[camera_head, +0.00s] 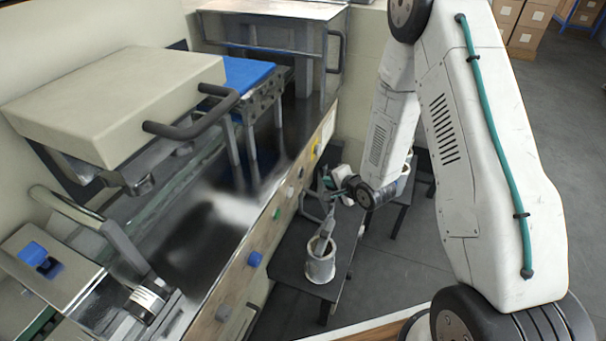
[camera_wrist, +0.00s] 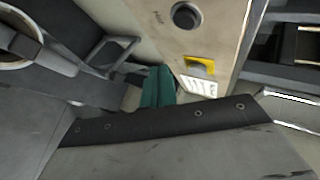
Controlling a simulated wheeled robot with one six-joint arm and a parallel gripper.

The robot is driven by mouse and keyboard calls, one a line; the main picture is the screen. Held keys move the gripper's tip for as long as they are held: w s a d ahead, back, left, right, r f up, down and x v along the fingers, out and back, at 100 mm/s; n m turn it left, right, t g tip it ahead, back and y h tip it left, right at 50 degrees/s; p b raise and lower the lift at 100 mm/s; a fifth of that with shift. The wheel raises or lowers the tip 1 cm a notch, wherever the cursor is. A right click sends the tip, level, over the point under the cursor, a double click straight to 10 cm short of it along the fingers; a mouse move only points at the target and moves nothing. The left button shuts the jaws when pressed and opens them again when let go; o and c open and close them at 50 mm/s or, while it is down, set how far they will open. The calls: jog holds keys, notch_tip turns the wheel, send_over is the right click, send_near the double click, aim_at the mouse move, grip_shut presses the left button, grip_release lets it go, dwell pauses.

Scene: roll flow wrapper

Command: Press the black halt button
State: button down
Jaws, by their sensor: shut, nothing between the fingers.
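In the wrist view a round black button (camera_wrist: 186,16) with a grey rim sits on the beige panel, near the top of the picture. Small lettering beside it is too blurred to read surely. My gripper (camera_wrist: 157,88) shows its teal fingertips below and left of the button, shut and empty, apart from it. In the head view my gripper (camera_head: 325,184) is beside the machine's front panel, towards its far end. I cannot pick out the black button surely in the head view.
The front panel carries a blue knob (camera_head: 254,258), a green button (camera_head: 290,191) and a yellow part (camera_head: 316,150). A white label (camera_wrist: 198,87) lies below the yellow part in the wrist view.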

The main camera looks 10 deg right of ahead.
jog(key=shift+w+a, duration=0.75)
jog(key=shift+a, duration=0.3)
jog(key=shift+w+a, duration=0.7)
jog(key=shift+a, duration=0.3)
jog(key=shift+a, duration=0.1)
dwell(0.4)
jog(key=shift+w+a, duration=0.25)
jog(key=shift+w+a, duration=0.25)
jog(key=shift+a, duration=0.1)
dwell(0.8)
jog(key=shift+d, duration=0.1)
jog(key=shift+s+d, duration=0.5)
jog(key=shift+d, duration=0.1)
jog(key=s+d, duration=0.1)
jog(key=d, duration=0.1)
jog(key=s+d, duration=0.2)
dwell(0.6)
